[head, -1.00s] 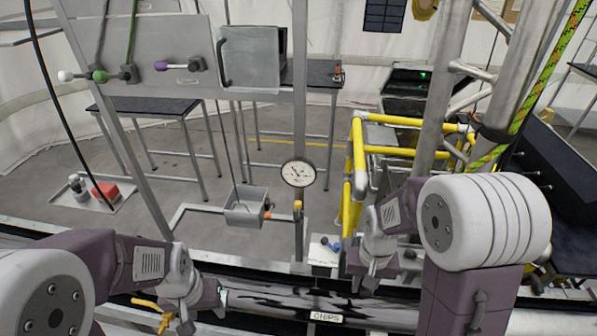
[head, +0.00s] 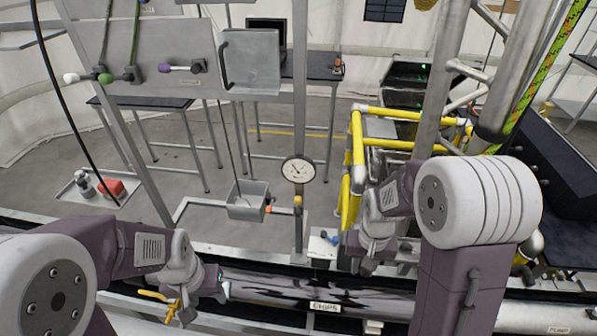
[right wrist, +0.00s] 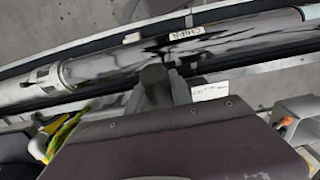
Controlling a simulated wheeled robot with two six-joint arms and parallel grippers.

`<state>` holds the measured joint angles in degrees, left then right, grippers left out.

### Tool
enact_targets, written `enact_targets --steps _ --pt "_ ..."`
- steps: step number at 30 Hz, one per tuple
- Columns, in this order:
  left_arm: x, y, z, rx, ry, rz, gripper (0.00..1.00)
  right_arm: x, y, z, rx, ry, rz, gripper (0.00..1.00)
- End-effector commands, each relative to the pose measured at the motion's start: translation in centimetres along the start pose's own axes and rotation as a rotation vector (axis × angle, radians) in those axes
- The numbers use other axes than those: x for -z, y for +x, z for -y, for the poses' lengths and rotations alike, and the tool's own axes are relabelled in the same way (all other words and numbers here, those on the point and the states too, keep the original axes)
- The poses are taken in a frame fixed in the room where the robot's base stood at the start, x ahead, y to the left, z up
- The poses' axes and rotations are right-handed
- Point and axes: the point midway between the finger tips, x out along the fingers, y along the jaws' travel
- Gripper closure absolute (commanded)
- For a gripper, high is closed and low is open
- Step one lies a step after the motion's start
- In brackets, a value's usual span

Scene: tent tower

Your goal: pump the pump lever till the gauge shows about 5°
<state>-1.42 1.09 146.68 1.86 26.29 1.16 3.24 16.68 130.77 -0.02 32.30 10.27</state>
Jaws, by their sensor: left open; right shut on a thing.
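The round white gauge (head: 298,169) stands on a post in the middle of the head view; its dark needle is too small to read exactly. My right gripper (head: 364,264) is low, right of the gauge post, mostly hidden by its wrist. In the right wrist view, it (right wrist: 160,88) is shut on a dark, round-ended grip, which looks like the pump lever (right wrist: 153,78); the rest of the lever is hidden. My left gripper (head: 223,288) is open beside the shiny tube, left of the CHIPS label; its fingertips are hard to make out.
The shiny tube (head: 270,289) runs across the front, with a CHIPS label (head: 325,307). A yellow handle (head: 158,296) is by my left wrist. Yellow rails (head: 358,140) and grey posts stand at right. A metal bin (head: 247,201) hangs left of the gauge.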

Motion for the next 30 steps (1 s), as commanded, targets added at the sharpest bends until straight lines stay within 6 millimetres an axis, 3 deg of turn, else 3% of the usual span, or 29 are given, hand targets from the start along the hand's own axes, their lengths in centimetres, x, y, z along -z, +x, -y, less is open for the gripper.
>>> enact_targets --steps 2,9,24,25,27,30 --pt "-0.1 0.6 0.0 0.000 0.000 0.000 0.51 -0.4 0.8 0.0 -0.001 0.000 0.007 1.00" --pt "0.1 -0.6 0.0 0.000 0.000 0.000 0.51 -0.1 -0.3 0.0 -0.001 0.000 0.006 1.00" --pt "0.1 -0.8 0.0 0.000 0.000 0.000 0.51 0.1 -0.2 0.0 -0.001 0.000 0.004 1.00" --pt "0.1 -0.8 0.0 0.000 0.000 0.000 0.51 0.1 -0.2 0.0 -0.001 0.000 0.003 0.71" --pt "0.1 -0.7 0.0 0.000 0.000 0.000 0.51 0.1 -0.2 0.0 -0.001 0.000 0.003 0.52" --pt "0.1 -0.7 0.0 0.000 0.000 0.000 0.51 0.1 -0.2 0.0 -0.001 0.000 0.004 0.49"
